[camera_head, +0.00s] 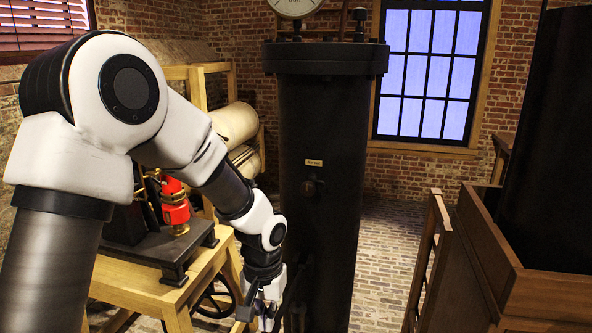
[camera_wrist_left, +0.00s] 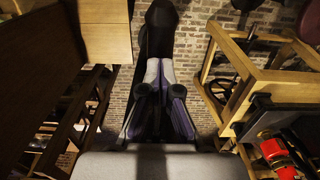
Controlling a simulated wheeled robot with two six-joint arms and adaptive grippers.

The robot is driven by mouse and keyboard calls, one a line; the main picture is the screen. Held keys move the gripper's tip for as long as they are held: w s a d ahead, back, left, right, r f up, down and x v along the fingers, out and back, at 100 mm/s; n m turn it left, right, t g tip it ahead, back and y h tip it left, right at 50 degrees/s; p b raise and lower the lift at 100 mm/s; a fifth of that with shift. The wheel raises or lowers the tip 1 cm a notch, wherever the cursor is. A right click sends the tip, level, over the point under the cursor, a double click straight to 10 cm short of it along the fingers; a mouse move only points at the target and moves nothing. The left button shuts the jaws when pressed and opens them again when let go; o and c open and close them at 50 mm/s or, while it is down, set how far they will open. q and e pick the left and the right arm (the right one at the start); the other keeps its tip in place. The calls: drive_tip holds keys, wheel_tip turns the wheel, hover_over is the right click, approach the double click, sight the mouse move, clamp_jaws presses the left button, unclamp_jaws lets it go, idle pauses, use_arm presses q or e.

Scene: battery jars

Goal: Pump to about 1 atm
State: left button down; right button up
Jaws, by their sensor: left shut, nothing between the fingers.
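A tall black cylinder (camera_head: 322,120) stands upright in the middle of the head view. A round white gauge (camera_head: 295,6) sits on its top; the frame's edge cuts it off and its needle cannot be read. A small tag and a round fitting (camera_head: 312,188) are on the cylinder's front. My left gripper (camera_head: 264,312) is low, at the left of the cylinder's lower part, pointing down. In the left wrist view its fingers (camera_wrist_left: 160,78) are together with nothing between them. A dark upright shape (camera_wrist_left: 160,28) lies beyond them; I cannot tell what part it is.
A wooden stand (camera_head: 155,290) with a red and brass device (camera_head: 176,207) is at the left, close beside my left arm. A wooden cabinet (camera_head: 505,265) with a black body stands at the right. Brick floor (camera_head: 392,245) is clear between cylinder and cabinet.

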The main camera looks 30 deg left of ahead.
use_arm(q)
drive_tip(key=shift+s+r, duration=0.15)
drive_tip(key=shift+r, duration=0.1)
drive_tip(key=shift+f+b, duration=0.4)
wheel_tip(320, 180, down, 13)
drive_tip(key=b, duration=0.8)
wheel_tip(320, 180, up, 10)
drive_tip(key=p, duration=0.9)
wheel_tip(320, 180, up, 4)
drive_tip(key=shift+f, duration=0.1)
drive_tip(key=shift+f+b, duration=0.1)
drive_tip(key=shift+b, duration=0.2)
